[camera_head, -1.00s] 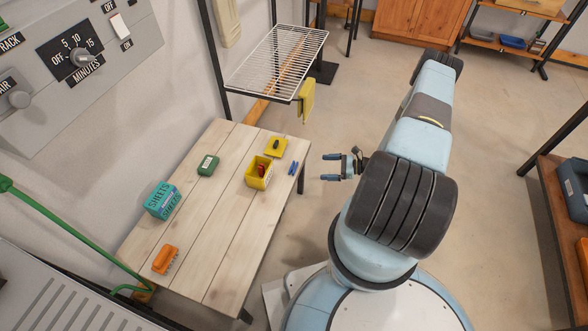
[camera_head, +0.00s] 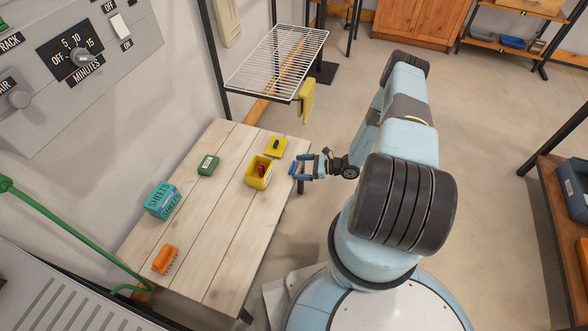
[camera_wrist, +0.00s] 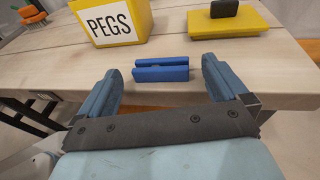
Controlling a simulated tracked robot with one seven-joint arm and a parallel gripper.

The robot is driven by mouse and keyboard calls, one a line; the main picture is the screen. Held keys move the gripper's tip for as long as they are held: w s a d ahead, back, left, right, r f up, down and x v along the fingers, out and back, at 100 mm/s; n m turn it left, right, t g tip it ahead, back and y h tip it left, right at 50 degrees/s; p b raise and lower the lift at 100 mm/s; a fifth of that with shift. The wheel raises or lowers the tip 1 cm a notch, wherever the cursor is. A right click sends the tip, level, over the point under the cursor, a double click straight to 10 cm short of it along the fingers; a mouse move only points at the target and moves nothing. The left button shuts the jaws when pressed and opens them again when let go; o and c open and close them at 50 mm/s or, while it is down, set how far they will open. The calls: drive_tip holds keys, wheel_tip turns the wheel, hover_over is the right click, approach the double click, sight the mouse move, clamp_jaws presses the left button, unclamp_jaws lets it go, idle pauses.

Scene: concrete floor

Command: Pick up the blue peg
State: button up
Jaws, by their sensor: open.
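The blue peg (camera_wrist: 161,69) lies on the wooden table (camera_wrist: 60,65) close to its edge. In the head view the blue peg (camera_head: 293,168) is partly covered by my gripper (camera_head: 302,169). In the wrist view my gripper (camera_wrist: 160,88) is open and empty.
A yellow box marked PEGS (camera_wrist: 112,20) stands behind the peg on the left. A yellow block with a black knob (camera_wrist: 228,22) is behind right. A green item (camera_head: 208,165), a SHEETS box (camera_head: 162,200) and an orange brush (camera_head: 166,260) are farther along the table. A wire rack (camera_head: 277,60) stands beyond.

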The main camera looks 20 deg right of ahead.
drive_tip(key=shift+x, duration=0.95)
drive_tip(key=shift+c, duration=0.4)
drive_tip(key=c, duration=1)
drive_tip(key=shift+r, duration=0.5)
drive_tip(key=shift+c, duration=0.2)
wheel_tip(320, 180, up, 3)
drive_tip(key=shift+s+f, duration=0.1)
drive_tip(key=shift+f, duration=0.1)
drive_tip(key=s+d+r, duration=0.1)
drive_tip(key=s+r, duration=0.8)
drive_tip(key=s, duration=0.4)
drive_tip(key=shift+s+d+r, duration=0.2)
drive_tip(key=shift+s+r, duration=0.05)
drive_tip(key=shift+s, duration=0.15)
